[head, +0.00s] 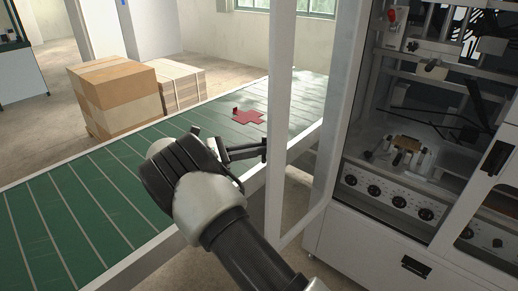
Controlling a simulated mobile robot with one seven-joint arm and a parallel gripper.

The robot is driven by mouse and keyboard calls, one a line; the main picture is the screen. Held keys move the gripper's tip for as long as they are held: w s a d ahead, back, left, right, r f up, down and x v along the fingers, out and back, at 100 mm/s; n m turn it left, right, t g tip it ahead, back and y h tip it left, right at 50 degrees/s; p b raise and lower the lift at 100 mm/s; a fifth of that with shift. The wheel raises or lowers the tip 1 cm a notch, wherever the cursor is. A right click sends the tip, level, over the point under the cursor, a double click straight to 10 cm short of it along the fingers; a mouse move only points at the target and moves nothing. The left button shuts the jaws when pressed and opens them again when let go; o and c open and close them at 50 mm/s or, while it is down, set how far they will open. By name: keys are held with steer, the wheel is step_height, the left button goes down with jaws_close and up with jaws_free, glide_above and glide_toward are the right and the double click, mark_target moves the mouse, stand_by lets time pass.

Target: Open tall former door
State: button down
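The rigid box former (372,235) is a tall white machine at the right. Its tall door (281,110), a white frame with a see-through middle, stands swung out from the machine at the left of its opening. My gripper (264,149) has dark fingers reaching right to beside the door's outer upright. I cannot tell whether the fingers touch it, and their gap is not clear. No handle shows on this door.
A green conveyor (60,222) runs along the left, with a flat red cut-out (248,117) on it. Brown boxes (115,92) stand behind it. Another former door with a black handle (495,158) is at the far right. Machine parts fill the interior.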

steer(key=shift+w+d, duration=0.1)
steer(key=shift+d, duration=0.25)
steer(key=c, duration=2.2)
jaws_free()
steer(key=o, duration=0.4)
steer(key=shift+w+d+f, duration=0.1)
steer(key=shift+w+d, duration=0.05)
steer(key=shift+d, duration=0.05)
steer(key=shift+b+v, duration=1.05)
steer(key=shift+v, duration=7.85)
steer(key=shift+w, duration=0.15)
